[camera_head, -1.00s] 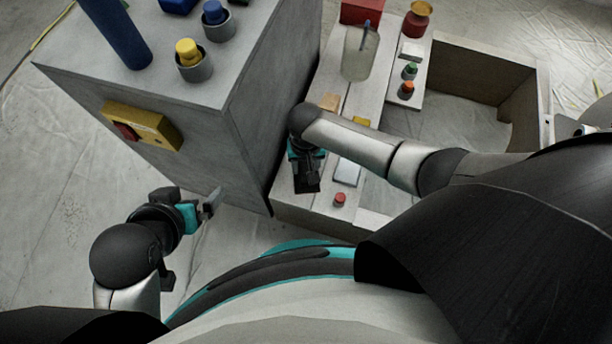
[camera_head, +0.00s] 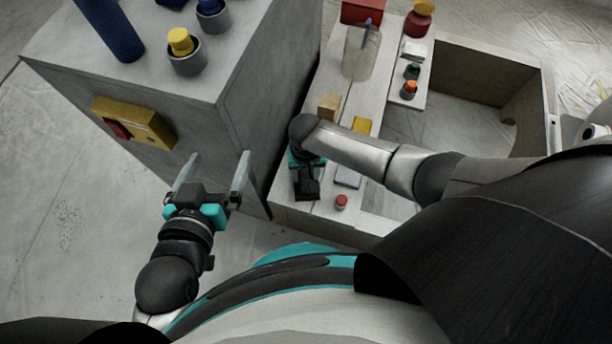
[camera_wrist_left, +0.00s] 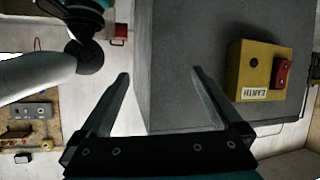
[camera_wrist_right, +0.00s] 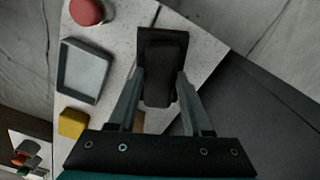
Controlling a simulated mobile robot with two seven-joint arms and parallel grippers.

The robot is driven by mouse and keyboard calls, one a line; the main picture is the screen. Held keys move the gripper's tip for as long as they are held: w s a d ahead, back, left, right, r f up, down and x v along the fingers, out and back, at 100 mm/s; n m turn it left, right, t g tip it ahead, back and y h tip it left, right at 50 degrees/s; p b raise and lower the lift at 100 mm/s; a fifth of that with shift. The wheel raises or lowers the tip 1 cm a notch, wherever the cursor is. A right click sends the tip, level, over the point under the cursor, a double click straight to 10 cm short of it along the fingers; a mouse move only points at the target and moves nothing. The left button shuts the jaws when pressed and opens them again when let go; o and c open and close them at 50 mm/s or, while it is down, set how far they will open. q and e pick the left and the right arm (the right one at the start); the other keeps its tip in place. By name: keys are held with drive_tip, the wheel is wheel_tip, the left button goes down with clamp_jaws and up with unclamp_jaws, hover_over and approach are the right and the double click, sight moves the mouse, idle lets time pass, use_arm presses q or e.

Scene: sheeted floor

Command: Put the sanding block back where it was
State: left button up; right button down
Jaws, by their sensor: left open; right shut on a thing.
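The sanding block looks to be the black block with a flat dark plate (camera_wrist_right: 160,70) in the right wrist view. My right gripper (camera_wrist_right: 156,80) is shut on it, with a finger on each side. In the head view my right gripper (camera_head: 306,172) is over the near end of the white bench, with the black block (camera_head: 307,189) at its tip; I cannot tell whether the block touches the bench. My left gripper (camera_head: 214,165) is open and empty before the grey cabinet's front. Its fingers (camera_wrist_left: 160,78) also show spread in the left wrist view.
The grey cabinet (camera_head: 150,75) carries a yellow switch box (camera_head: 152,128). The white bench (camera_head: 375,90) holds a shallow grey tray (camera_head: 347,176), a red knob (camera_head: 341,202), a yellow block (camera_head: 361,125), a wooden block (camera_head: 328,107) and a clear jug (camera_head: 360,55).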

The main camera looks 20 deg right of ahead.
use_arm(q)
drive_tip(key=shift+s+d+r+t+h+b, duration=0.15)
drive_tip(key=shift+d+r+t+h+b, duration=0.4)
drive_tip(key=shift+d+t, duration=0.4)
use_arm(e)
drive_tip(key=shift+f, duration=0.8)
use_arm(q)
drive_tip(key=shift+a, duration=0.15)
use_arm(e)
drive_tip(key=shift+f, duration=0.1)
drive_tip(key=shift+c, duration=1.7)
unclamp_jaws()
use_arm(q)
drive_tip(key=shift+r, duration=0.15)
drive_tip(key=shift+t, duration=0.25)
